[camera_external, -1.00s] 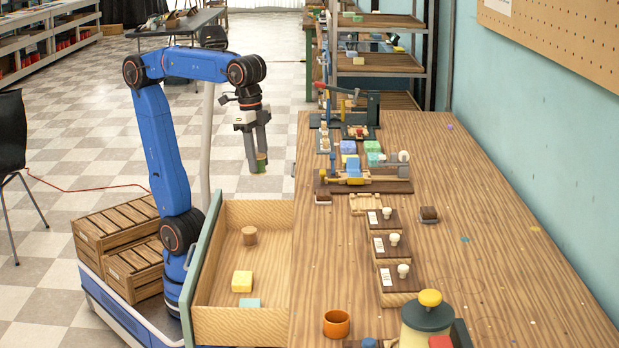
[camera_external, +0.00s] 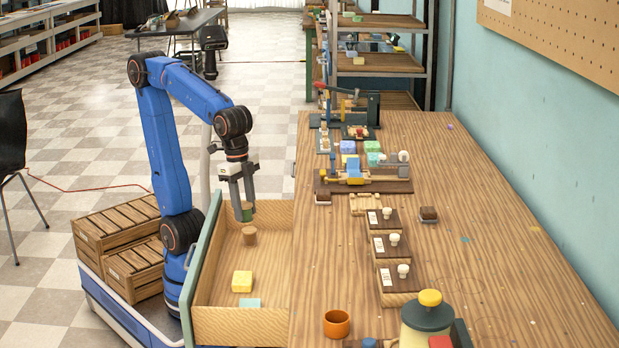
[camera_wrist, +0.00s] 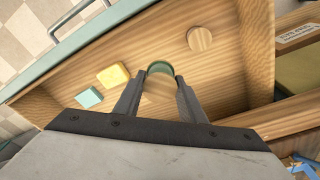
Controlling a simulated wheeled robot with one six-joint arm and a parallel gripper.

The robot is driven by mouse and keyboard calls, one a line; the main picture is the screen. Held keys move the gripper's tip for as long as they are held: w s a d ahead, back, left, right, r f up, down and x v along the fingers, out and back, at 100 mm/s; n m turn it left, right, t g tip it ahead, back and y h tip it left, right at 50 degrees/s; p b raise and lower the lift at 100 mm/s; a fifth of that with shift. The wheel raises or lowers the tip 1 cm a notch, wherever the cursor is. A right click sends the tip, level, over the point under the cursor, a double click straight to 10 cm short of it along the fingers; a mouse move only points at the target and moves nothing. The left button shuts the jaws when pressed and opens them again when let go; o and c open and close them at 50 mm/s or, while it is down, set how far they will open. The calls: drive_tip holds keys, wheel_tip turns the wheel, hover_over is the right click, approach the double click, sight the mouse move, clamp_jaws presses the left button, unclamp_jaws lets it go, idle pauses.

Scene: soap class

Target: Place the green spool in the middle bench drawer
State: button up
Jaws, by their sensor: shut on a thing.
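My gripper (camera_external: 243,212) is shut on the green spool (camera_external: 246,210), which has wooden ends and a green middle. In the wrist view the spool (camera_wrist: 160,70) sits between my two fingertips (camera_wrist: 160,92), over the open drawer. The drawer (camera_external: 240,325) is pulled out from the bench and has a green front. In the external view the spool is near the drawer's far end; whether it touches anything below is hard to tell. A plain wooden cylinder (camera_external: 249,235) stands in the drawer close to it, also seen in the wrist view (camera_wrist: 199,39).
A yellow block (camera_external: 242,281) and a light blue block (camera_external: 250,302) lie in the drawer's near part. The bench top (camera_external: 480,240) to the right carries an orange cup (camera_external: 336,323) and several fixtures. Wooden crates (camera_external: 117,228) stand left of the drawer.

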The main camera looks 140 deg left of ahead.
approach(249, 259)
drive_tip(key=f, duration=0.5)
drive_tip(key=shift+w, duration=0.35)
drive_tip(key=shift+f, duration=0.25)
drive_tip(key=o, duration=1)
drive_tip(key=shift+r, duration=0.15)
drive_tip(key=r, duration=0.4)
drive_tip(key=s+r, duration=0.1)
drive_tip(key=r, duration=0.7)
drive_tip(key=shift+s+d, duration=0.1)
drive_tip(key=shift+s, duration=0.1)
drive_tip(key=shift+f, duration=0.1)
